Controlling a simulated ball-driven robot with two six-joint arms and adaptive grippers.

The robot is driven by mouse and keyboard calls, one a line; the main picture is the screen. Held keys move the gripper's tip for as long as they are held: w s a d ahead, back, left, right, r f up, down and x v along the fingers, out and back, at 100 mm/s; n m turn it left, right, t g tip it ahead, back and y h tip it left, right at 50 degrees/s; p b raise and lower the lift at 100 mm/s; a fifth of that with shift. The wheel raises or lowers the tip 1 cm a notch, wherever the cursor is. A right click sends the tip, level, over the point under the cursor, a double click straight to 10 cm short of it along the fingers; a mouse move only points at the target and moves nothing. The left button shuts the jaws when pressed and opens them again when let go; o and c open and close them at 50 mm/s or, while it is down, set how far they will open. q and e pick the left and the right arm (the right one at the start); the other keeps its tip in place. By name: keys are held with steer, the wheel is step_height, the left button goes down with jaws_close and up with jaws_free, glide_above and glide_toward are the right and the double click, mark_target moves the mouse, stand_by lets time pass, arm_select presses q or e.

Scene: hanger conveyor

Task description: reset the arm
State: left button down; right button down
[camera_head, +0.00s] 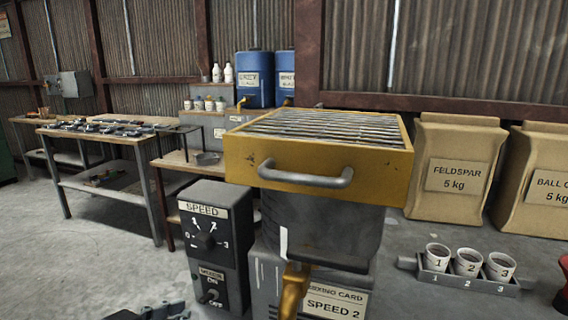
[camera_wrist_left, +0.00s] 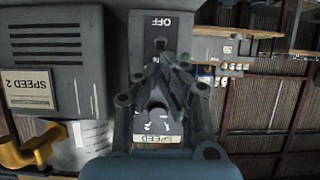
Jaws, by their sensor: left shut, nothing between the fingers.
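My left gripper (camera_wrist_left: 166,62) is shut and empty in the left wrist view. It is in front of the dark control box (camera_wrist_left: 144,30), which appears upside down there, and hides part of its face. Whether it touches the box is unclear. In the head view, only a dark piece of my left gripper (camera_head: 150,312) shows at the bottom edge, left of the control box (camera_head: 232,262). That box has a SPEED dial (camera_head: 207,242) above a mixer ON/OFF switch (camera_head: 209,296). My right gripper is not in view.
A yellow sieve box (camera_head: 243,160) with a handle sits over a dark mixer drum (camera_head: 320,225). A tray (camera_head: 465,282) with three numbered cups stands at the right. Kraft bags (camera_head: 455,145) line the back. A tool bench (camera_head: 110,135) stands left. Floor at left is open.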

arm_select(q)
steer(key=shift+s+a, duration=0.1)
steer(key=shift+s+f, duration=0.1)
steer(key=shift+s, duration=0.3)
steer(key=s+a+n+g+y, duration=0.1)
steer(key=s+a+g+y, duration=0.2)
steer(key=s, duration=0.4)
steer(key=s+a+r+n+g, duration=0.1)
steer(key=s+a+g, duration=0.25)
steer(key=s, duration=0.25)
steer(key=s+a+n+g+y, duration=0.1)
steer(key=s+a+g+y, duration=0.1)
steer(key=s+a, duration=0.35)
step_height(320, 180, down, 28)
steer(key=s+g+b, duration=0.1)
steer(key=s+b, duration=0.2)
steer(key=b, duration=0.1)
steer(key=s+a+f+g+b, duration=0.2)
steer(key=s+f+b, duration=0.2)
steer(key=s+f, duration=1.5)
step_height(320, 180, down, 4)
steer(key=shift+r, duration=0.1)
